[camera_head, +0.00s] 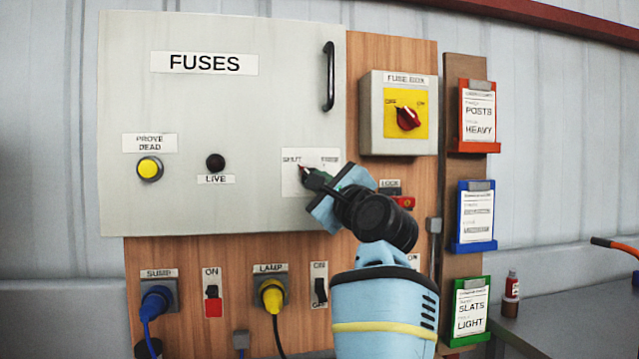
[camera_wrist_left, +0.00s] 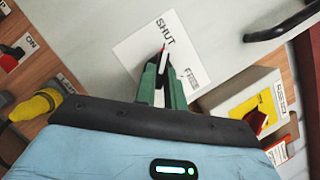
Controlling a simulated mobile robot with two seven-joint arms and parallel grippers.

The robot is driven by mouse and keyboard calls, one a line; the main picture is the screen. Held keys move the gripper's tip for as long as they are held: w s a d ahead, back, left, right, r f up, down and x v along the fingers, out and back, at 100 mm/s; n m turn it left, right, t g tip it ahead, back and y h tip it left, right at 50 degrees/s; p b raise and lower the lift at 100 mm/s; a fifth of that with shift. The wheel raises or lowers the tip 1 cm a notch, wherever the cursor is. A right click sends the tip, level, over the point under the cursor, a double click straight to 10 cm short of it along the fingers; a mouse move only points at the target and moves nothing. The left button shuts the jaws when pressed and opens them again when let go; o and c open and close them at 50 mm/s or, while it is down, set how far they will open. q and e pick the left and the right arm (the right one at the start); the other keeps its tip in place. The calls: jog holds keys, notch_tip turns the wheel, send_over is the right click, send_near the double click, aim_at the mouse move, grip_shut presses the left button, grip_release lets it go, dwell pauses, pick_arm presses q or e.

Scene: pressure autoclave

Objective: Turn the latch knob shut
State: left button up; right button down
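The latch knob (camera_head: 303,170) sits on a white label plate marked SHUT and FREE, low on the right of the grey FUSES door (camera_head: 240,105). My right gripper is not in view.
A door handle (camera_head: 328,76) stands above the knob. The fuse box (camera_head: 371,115) with its red switch (camera_head: 408,117) is up and right. A red lock piece (camera_head: 404,202) is just right of my wrist. Plugs and switches line the board below.

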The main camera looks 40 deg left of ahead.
pick_arm(q)
jog(key=o, duration=0.4)
jog(key=shift+m, duration=0.3)
